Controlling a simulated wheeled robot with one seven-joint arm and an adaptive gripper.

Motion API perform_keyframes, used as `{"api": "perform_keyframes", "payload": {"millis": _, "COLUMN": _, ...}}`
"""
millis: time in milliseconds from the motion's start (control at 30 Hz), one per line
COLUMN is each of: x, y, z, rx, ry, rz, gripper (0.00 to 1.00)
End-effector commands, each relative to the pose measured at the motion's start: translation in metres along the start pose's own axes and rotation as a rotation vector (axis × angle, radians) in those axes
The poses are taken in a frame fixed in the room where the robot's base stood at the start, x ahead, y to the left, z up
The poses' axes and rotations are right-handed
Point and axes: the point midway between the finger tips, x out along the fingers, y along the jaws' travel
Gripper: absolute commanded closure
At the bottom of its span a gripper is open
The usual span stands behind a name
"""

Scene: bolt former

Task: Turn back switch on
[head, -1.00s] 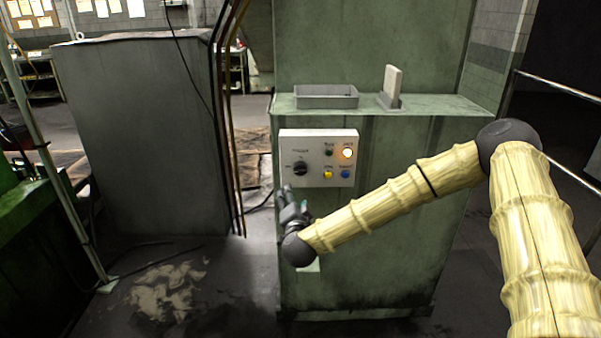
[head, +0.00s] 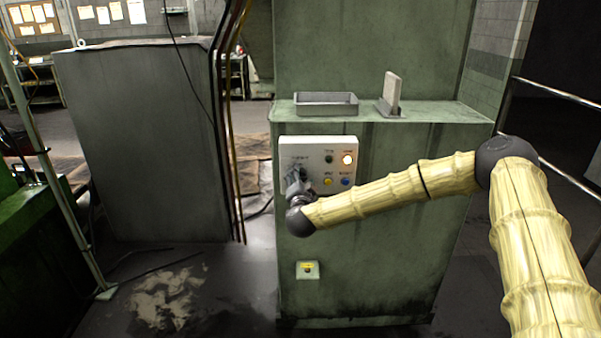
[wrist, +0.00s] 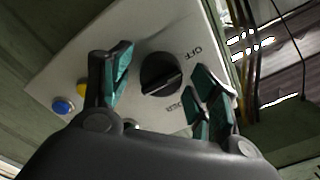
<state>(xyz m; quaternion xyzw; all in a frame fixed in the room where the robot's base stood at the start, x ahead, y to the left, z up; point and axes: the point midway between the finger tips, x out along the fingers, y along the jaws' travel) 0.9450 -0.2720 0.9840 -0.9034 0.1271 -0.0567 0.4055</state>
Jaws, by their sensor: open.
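The switch is a black rotary knob (wrist: 160,75) on a white control panel (head: 341,151). In the wrist view it sits between my gripper's two fingers, with "OFF" lettering beside it and other lettering, partly covered, near the right finger. My gripper (wrist: 163,86) is open, its teal-padded fingers on either side of the knob. I cannot tell whether they touch it. In the head view my gripper (head: 303,180) is in front of the panel's left part and mostly hides the knob.
The panel also holds a lit white lamp (head: 347,159), a yellow button (head: 328,181) and a blue button (head: 345,182). A small box with a yellow button (head: 307,269) is lower on the green cabinet (head: 380,240). A grey tray (head: 326,109) stands on top.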

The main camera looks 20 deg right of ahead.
Motion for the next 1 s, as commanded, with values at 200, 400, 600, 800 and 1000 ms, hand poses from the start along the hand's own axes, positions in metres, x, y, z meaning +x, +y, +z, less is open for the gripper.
{"api": "perform_keyframes", "payload": {"millis": 200, "x": -0.0007, "y": -0.0034, "z": -0.0033, "rx": -0.179, "ry": -0.001, "rz": 0.002, "gripper": 0.39}}
{"api": "perform_keyframes", "payload": {"millis": 400, "x": -0.0006, "y": -0.0039, "z": -0.0030, "rx": -0.338, "ry": -0.001, "rz": 0.001, "gripper": 0.39}}
{"api": "perform_keyframes", "payload": {"millis": 600, "x": -0.0007, "y": -0.0053, "z": -0.0025, "rx": -0.508, "ry": -0.001, "rz": -0.002, "gripper": 0.39}}
{"api": "perform_keyframes", "payload": {"millis": 800, "x": -0.0004, "y": -0.0043, "z": -0.0025, "rx": -0.676, "ry": 0.001, "rz": -0.001, "gripper": 0.39}}
{"api": "perform_keyframes", "payload": {"millis": 1000, "x": -0.0005, "y": -0.0017, "z": -0.0007, "rx": -0.795, "ry": -0.001, "rz": 0.000, "gripper": 0.39}}
